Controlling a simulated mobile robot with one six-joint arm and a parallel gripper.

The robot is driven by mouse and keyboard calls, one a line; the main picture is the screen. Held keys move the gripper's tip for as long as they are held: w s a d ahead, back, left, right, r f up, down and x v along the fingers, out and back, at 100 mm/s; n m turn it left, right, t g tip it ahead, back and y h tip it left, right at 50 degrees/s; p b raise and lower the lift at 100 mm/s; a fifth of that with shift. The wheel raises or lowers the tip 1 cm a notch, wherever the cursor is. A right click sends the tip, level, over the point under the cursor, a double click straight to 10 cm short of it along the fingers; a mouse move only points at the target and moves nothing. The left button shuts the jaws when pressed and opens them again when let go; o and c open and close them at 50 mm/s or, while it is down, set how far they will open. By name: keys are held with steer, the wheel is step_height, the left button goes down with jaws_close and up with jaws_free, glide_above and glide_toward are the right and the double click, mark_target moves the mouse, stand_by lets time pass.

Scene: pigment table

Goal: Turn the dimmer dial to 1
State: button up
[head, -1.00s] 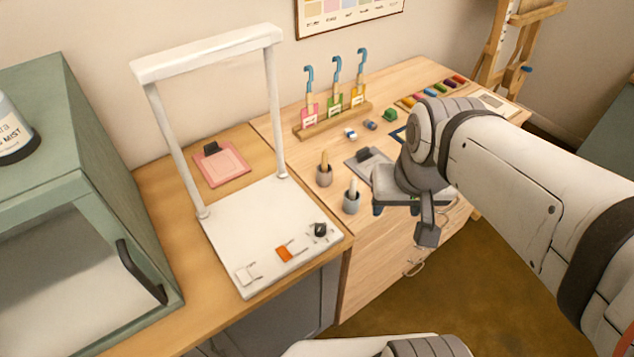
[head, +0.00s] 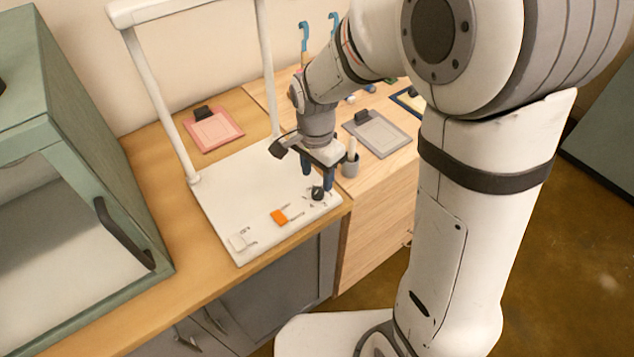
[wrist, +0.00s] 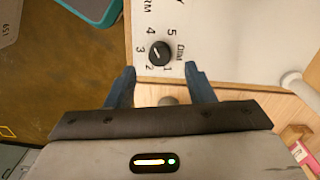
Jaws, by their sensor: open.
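The dimmer dial (head: 317,193) is a small black round knob at the front right corner of the white panel (head: 235,185). In the wrist view the dial (wrist: 159,52) has the numbers 1 to 5 around it and "DIM" beside it. A pale mark on it appears to point to the lower left, near 2 or 3; it is too small to be sure. My gripper (head: 317,178) is open with its blue fingers pointing down over the dial. In the wrist view my gripper (wrist: 159,72) has its fingertips apart, either side of the dial and not visibly touching it.
An orange switch (head: 279,217) and a white switch (head: 239,242) are left of the dial on the panel. A grey cup (head: 350,166) stands close to the right of my gripper. The panel's white upright frame (head: 155,95) rises behind. A green cabinet (head: 60,160) stands left.

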mark_target(318, 190)
step_height(318, 190, down, 5)
steer(key=shift+r, duration=0.1)
stand_by(0.3)
steer(key=c, duration=1)
